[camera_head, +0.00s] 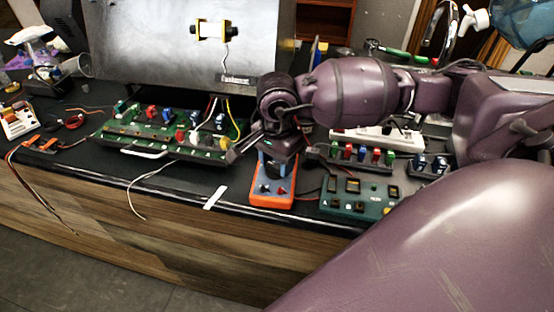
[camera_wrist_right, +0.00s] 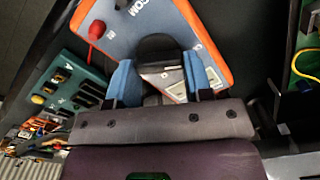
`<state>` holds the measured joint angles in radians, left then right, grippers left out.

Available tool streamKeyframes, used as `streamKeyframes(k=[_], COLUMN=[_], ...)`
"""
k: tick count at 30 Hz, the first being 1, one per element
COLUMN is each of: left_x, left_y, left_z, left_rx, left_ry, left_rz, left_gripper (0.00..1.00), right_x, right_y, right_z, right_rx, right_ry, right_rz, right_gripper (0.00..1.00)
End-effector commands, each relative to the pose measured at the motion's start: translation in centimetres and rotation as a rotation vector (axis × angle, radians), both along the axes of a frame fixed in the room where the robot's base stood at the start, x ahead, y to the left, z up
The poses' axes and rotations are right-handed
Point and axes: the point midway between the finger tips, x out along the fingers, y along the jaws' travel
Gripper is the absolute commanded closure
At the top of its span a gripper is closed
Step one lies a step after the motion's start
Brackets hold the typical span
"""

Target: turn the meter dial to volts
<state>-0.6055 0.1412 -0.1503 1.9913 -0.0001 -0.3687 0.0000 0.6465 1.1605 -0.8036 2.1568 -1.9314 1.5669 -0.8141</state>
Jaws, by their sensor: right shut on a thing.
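The meter (camera_head: 273,192) is an orange-edged box with a blue-grey face, lying near the front edge of the dark bench. In the right wrist view its face (camera_wrist_right: 150,18) carries the letters COM, and a red plug (camera_wrist_right: 97,30) stands in it. My right gripper (camera_head: 278,160) is over the far end of the meter, pointing down. In the wrist view its blue fingers (camera_wrist_right: 157,70) are shut on the dark dial (camera_wrist_right: 157,45). The dial's pointer and the volts mark cannot be made out. My left gripper is not in view.
A green board (camera_head: 358,198) with sockets lies right of the meter. A long green circuit board (camera_head: 160,140) with coloured parts and wires lies left. A white strip (camera_head: 215,197) marks clear bench left of the meter.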

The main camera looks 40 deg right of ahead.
Motion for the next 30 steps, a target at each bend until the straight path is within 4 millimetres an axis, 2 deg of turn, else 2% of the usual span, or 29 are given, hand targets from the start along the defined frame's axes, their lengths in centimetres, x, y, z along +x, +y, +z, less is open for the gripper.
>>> streamKeyframes(k=[10,30], left_x=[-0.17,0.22], left_y=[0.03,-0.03], left_z=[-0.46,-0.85], left_rx=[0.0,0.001], left_ry=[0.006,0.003], left_rz=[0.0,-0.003], left_gripper=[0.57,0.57], right_x=[-0.06,-0.36], right_y=[-0.03,0.02], right_z=[-0.04,0.06], right_rx=[0.0,0.0], right_ry=[0.0,-0.001], right_rz=[-0.121,-0.642], right_gripper=[0.77,0.77])
